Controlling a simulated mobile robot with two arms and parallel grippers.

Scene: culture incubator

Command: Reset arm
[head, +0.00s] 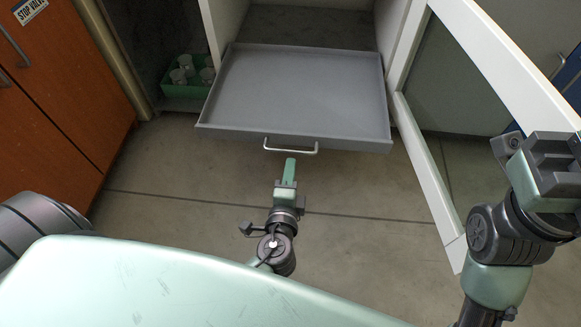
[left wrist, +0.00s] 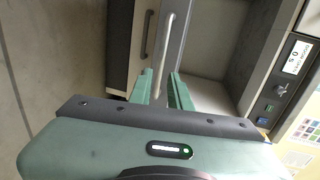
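A grey drawer (head: 300,90) is pulled out of the white cabinet, and its tray is empty. Its pale bar handle (head: 291,149) is on the front; it also shows in the left wrist view (left wrist: 165,45). My left gripper (head: 290,161) points at the handle, its tips just short of it in the head view. In the left wrist view its two green fingers (left wrist: 160,80) are apart, with the handle seen between them and no grip on it. My right gripper (head: 548,165) is at the right edge, partly cut off; its fingers cannot be made out.
The white-framed glass door (head: 430,160) stands open at the right, near my right arm. A green rack (head: 182,91) with several pale containers stands left of the drawer. Orange cabinets (head: 60,100) are at the far left. Bare floor lies in front of the drawer.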

